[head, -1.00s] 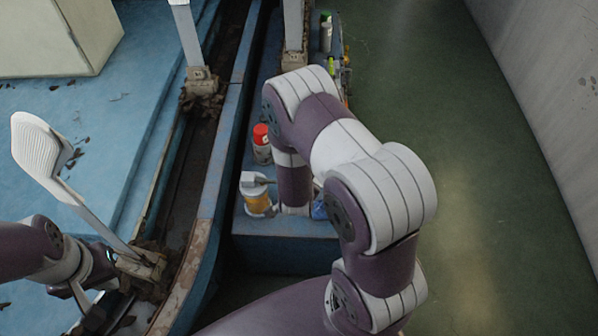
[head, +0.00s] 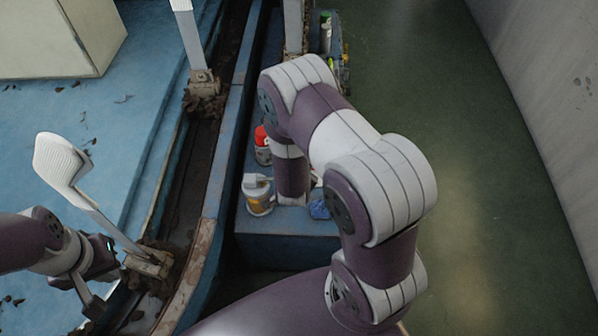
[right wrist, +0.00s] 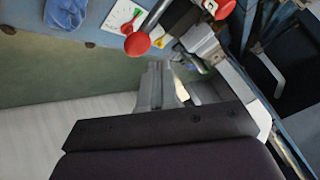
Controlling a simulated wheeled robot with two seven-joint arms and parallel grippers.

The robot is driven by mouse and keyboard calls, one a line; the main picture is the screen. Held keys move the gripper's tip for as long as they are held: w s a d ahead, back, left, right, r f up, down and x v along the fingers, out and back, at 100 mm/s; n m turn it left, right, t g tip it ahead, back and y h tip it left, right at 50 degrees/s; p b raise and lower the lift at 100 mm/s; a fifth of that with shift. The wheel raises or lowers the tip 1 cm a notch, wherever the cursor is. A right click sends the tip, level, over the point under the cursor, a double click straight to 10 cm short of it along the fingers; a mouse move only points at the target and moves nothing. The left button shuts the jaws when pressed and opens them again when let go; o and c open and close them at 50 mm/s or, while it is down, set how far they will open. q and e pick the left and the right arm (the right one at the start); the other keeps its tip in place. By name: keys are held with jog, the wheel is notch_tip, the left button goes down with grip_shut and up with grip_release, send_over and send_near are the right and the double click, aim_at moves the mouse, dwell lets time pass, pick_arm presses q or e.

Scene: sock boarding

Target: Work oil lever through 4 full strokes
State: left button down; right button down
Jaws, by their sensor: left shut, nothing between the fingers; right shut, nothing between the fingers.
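A lever with a round red knob (right wrist: 137,44) shows in the right wrist view, above and left of my right gripper (right wrist: 160,82). A second red knob (right wrist: 220,7) is at the top edge. I cannot tell which, if either, is the oil lever. My right gripper is shut and empty, with a visible gap from the nearer knob in the picture. In the head view my right arm hides that gripper. My left gripper (head: 98,268) is shut and empty, close to the foot of a tilted white foot-shaped form (head: 62,162).
A red-capped can (head: 262,153) and a white tub (head: 258,195) stand on the blue ledge (head: 285,245). A blue cloth (head: 319,209) lies by my right arm; it also shows in the wrist view (right wrist: 66,12). Green floor (head: 460,190) is clear at right.

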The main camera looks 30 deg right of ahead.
jog(key=r+p, duration=0.4)
jog(key=r, duration=0.1)
jog(key=shift+w+a, duration=0.15)
jog(key=shift+a, duration=0.1)
jog(key=shift+f, duration=0.1)
dwell(0.6)
